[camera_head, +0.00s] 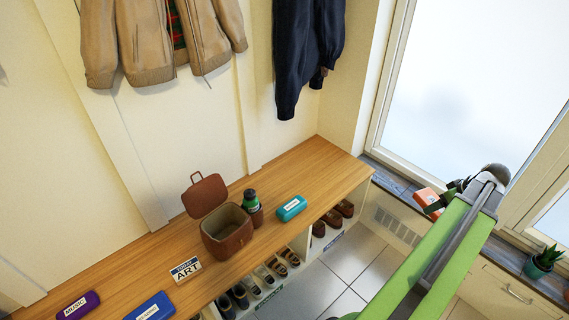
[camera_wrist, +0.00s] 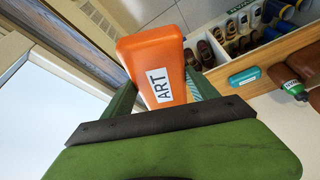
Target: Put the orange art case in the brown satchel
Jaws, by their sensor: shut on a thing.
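The orange art case (camera_wrist: 150,52), with a white ART label, is held between the fingers of my gripper (camera_wrist: 160,98) in the wrist view. In the head view the orange case (camera_head: 427,197) shows at the end of my gripper (camera_head: 440,203), in front of the window at the right, apart from the bench. The brown satchel (camera_head: 228,238) stands on the wooden bench with its lid (camera_head: 205,194) open and tipped back. The part of its inside that shows looks empty.
Shoes fill cubbies below. A potted plant (camera_head: 543,262) stands at right.

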